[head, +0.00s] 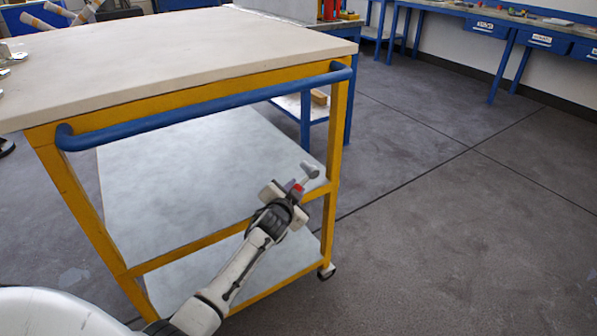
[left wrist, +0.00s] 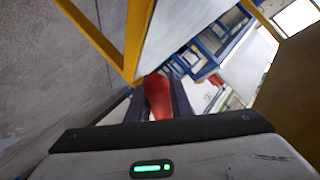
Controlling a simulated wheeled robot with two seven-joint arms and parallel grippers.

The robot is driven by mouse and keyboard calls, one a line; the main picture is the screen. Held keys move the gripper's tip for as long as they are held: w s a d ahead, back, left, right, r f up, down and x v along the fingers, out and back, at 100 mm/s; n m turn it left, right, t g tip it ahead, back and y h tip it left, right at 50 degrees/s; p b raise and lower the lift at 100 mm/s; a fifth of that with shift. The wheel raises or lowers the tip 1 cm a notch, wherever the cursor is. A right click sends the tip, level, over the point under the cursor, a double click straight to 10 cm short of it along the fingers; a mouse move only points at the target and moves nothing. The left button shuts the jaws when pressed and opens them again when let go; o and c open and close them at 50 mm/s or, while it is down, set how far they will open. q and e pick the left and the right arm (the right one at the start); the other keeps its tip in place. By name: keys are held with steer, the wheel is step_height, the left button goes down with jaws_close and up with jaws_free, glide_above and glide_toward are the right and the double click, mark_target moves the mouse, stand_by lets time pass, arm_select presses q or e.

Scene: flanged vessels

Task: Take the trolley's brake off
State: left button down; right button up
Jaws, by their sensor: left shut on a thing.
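The trolley has a pale top (head: 180,50), a yellow frame (head: 337,130), a blue push bar (head: 200,108) and grey shelves. My left gripper (head: 291,190) is in front of its near end, by the right post, at about middle-shelf height. It is shut on a red lever handle (head: 298,187), which shows between the dark fingers in the left wrist view (left wrist: 157,95). A short grey cylindrical piece (head: 311,170) sticks out just beyond the red part. Whether it joins the frame is hidden. My right gripper is not in view.
A caster (head: 327,271) stands under the trolley's near right corner. The floor (head: 450,230) to the right is clear. Blue benches (head: 490,30) line the far wall. A blue-legged table (head: 348,100) stands close behind the trolley.

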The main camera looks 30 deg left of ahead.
arm_select(q)
steer(key=r+m+g+p, duration=0.1)
steer(key=p, duration=0.3)
steer(key=s+r+m+g+p, duration=0.1)
steer(key=g+p, duration=0.1)
steer(key=p, duration=0.2)
steer(key=s+a+r+m+g+p, duration=0.1)
steer(key=g+p, duration=0.1)
steer(key=p, duration=0.2)
steer(key=shift+s+r+y, duration=0.15)
steer(key=shift+s+y, duration=0.05)
steer(key=shift+y, duration=0.2)
steer(key=shift+a+g, duration=0.1)
steer(key=shift+g, duration=0.2)
steer(key=c, duration=1.6)
jaws_free()
steer(key=shift+r, duration=0.1)
steer(key=p+v, duration=0.3)
steer(key=v, duration=0.7)
steer(key=shift+s, duration=0.2)
